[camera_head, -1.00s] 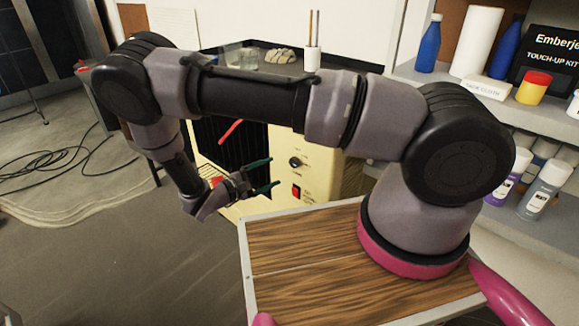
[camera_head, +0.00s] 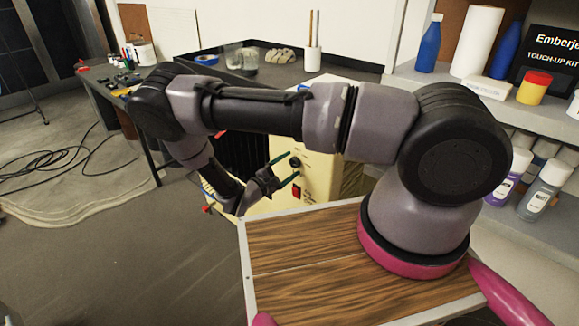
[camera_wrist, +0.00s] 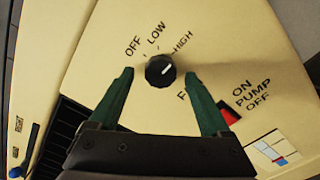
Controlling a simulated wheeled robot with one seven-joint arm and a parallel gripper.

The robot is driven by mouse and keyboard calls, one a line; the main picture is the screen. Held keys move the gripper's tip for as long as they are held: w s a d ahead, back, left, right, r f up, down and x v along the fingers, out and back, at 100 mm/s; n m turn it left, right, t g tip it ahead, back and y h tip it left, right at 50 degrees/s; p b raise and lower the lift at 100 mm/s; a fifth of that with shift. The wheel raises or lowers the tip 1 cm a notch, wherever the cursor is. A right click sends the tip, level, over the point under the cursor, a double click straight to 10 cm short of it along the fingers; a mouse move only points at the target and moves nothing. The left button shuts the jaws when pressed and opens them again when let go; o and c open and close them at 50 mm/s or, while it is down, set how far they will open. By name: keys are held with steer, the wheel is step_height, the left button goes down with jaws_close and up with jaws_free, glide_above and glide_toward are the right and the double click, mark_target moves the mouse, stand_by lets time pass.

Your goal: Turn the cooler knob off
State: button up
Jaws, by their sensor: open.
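The cooler (camera_head: 318,178) is a cream box with a control panel on its side. Its round black knob (camera_wrist: 160,70) shows in the wrist view under the labels OFF, LOW and HIGH. The knob's white mark points right and slightly up, on the HIGH side and away from OFF. My gripper (camera_wrist: 160,75) has green fingers, spread open, with one tip on each side of the knob. I cannot tell if they touch it. In the head view, my gripper (camera_head: 292,166) is at the panel, near the knob (camera_head: 295,161).
A red pump switch (camera_wrist: 229,116) labelled ON PUMP OFF sits right of the knob, close to the right finger. A dark vent (camera_wrist: 62,128) is at lower left. In the head view, my wooden deck (camera_head: 300,245) is in front and bottle shelves (camera_head: 470,100) stand at right.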

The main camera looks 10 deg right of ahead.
steer(key=shift+w+d, duration=0.1)
steer(key=shift+d, duration=0.05)
jaws_close()
